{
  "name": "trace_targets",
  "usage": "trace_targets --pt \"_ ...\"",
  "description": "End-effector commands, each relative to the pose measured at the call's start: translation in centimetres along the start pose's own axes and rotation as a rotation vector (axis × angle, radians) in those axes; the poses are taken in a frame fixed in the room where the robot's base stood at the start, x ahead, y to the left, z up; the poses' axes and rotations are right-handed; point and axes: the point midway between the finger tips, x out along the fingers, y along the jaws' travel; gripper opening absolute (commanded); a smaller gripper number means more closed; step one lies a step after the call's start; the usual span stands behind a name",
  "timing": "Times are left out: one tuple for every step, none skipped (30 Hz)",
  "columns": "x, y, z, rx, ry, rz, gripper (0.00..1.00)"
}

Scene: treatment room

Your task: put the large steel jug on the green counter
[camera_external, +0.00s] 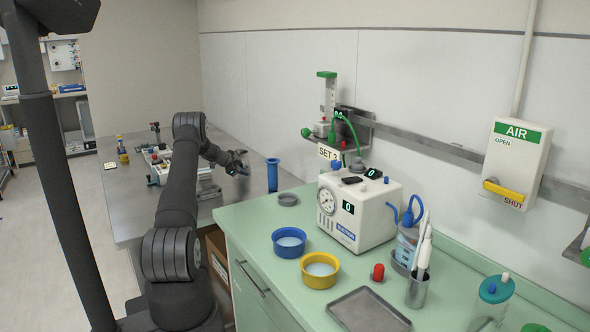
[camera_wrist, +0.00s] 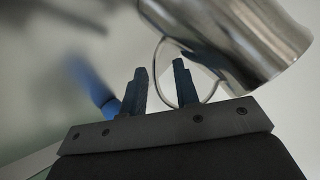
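The large steel jug (camera_wrist: 240,40) fills the upper right of the wrist view, shown tilted, with its looped handle (camera_wrist: 158,65) towards my gripper (camera_wrist: 162,85). The two dark fingers are apart. The right finger overlaps the handle loop, and part of the handle shows in the gap between the fingers; I cannot tell whether they touch it. In the external view my gripper (camera_external: 238,163) is above the steel table near the far end of the green counter (camera_external: 245,212).
A blue cylinder (camera_external: 272,175) stands close right of my gripper. On the counter are a grey round dish (camera_external: 288,199), a blue bowl (camera_external: 289,242), a yellow bowl (camera_external: 320,270), a white machine (camera_external: 359,213) and a grey tray (camera_external: 368,311). The steel table (camera_external: 125,190) has several small items.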

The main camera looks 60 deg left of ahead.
Motion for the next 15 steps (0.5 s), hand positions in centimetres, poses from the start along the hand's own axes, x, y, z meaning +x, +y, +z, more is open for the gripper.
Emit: trace_targets --pt "0.1 0.1 0.1 0.000 0.000 0.000 0.28" --pt "0.1 0.1 0.1 -0.001 0.000 0.000 0.28" --pt "0.1 0.1 0.2 -0.001 0.000 0.000 0.28" --pt "-0.2 0.1 0.2 -0.001 0.000 -0.001 0.28" --pt "-0.6 0.0 0.2 -0.001 0.000 -0.001 0.28" --pt "-1.1 0.0 0.2 -0.001 0.000 -0.001 0.28" --pt "-1.5 0.0 0.2 -0.002 0.000 -0.001 0.28" --pt "-2.1 0.0 0.1 -0.001 0.000 -0.002 0.28" --pt "-2.8 0.2 0.2 -0.002 0.000 -0.001 0.28" --pt "-3.4 0.3 0.4 -0.003 -0.001 -0.002 0.28" --pt "-4.1 0.5 0.5 -0.003 -0.001 -0.002 0.28" --pt "-5.0 0.7 0.6 -0.002 -0.002 -0.001 0.28" --pt "-5.7 0.8 0.7 -0.002 -0.001 -0.002 0.28" --pt "-6.4 0.8 0.7 -0.002 -0.001 -0.002 0.28" --pt "-7.4 0.7 0.6 0.000 -0.001 -0.003 0.28"
